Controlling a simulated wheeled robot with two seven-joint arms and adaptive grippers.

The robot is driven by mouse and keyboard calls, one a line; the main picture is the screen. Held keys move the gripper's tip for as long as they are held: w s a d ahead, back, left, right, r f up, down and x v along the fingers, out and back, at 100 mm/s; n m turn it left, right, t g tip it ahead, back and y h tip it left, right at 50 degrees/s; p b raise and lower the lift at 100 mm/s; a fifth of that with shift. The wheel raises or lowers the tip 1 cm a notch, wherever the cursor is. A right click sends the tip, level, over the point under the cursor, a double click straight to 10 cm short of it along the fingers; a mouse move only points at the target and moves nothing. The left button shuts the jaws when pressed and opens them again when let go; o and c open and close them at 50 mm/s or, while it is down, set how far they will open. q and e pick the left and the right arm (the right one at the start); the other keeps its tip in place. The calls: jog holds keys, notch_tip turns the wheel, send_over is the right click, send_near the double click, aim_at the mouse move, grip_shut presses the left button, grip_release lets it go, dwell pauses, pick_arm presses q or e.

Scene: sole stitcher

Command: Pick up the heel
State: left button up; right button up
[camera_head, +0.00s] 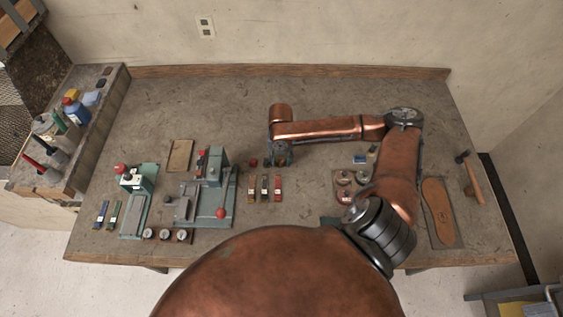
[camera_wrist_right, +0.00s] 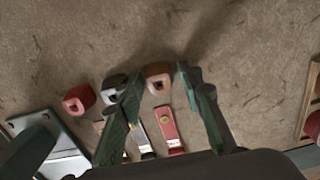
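Several small blocks with a square hole, which look like heels, stand on the bench: a red one (camera_wrist_right: 78,98), a dark one (camera_wrist_right: 114,88) partly behind a finger, and a brown one (camera_wrist_right: 158,77). In the head view the red block (camera_head: 253,162) shows just left of my right gripper (camera_head: 279,160), which hides the others. In the right wrist view my right gripper (camera_wrist_right: 160,85) is open, with the brown block between and slightly beyond its fingertips. No contact is visible. My left gripper is in neither view.
Several coloured strips (camera_head: 265,188) lie in front of the blocks. A green lever press (camera_head: 216,180) stands to the left. A tray with round parts (camera_head: 345,179), a sole (camera_head: 437,200) and a hammer (camera_head: 471,178) are to the right. The back of the bench is clear.

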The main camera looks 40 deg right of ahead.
jog(key=c, duration=0.8)
jog(key=shift+r, duration=0.2)
